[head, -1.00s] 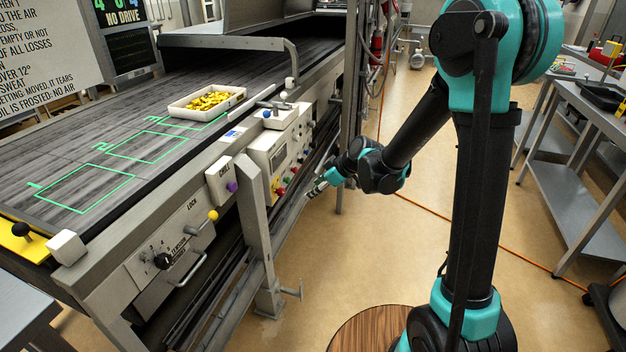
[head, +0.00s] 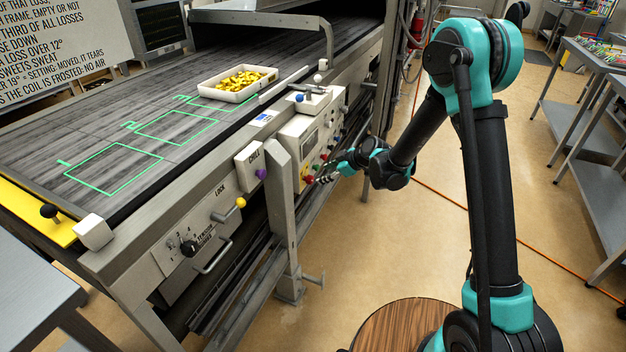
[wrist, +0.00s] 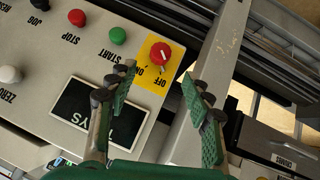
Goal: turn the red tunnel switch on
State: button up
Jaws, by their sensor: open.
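The red tunnel switch (wrist: 161,53) is a round red knob with a pale line on its face. It sits on a yellow plate (wrist: 150,80) marked OFF and ON, upside down in the wrist view. I cannot tell which mark the line points to. My gripper (wrist: 158,77) is open and empty, its fingertips to either side just below the knob in the wrist view, apart from it. In the head view the switch (head: 308,179) is a small red spot on the panel's lower edge, and my gripper (head: 326,177) is close to its right.
Near the switch are the green START button (wrist: 118,36), red STOP button (wrist: 77,17), black JOG button (wrist: 40,4) and white ZERO knob (wrist: 10,74). A grey metal post (wrist: 215,75) runs beside the panel. A tray of yellow sweets (head: 238,83) stands on the belt.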

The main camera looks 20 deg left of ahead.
aim_at(312, 179)
jog(key=x, duration=0.9)
jog(key=c, duration=1.2)
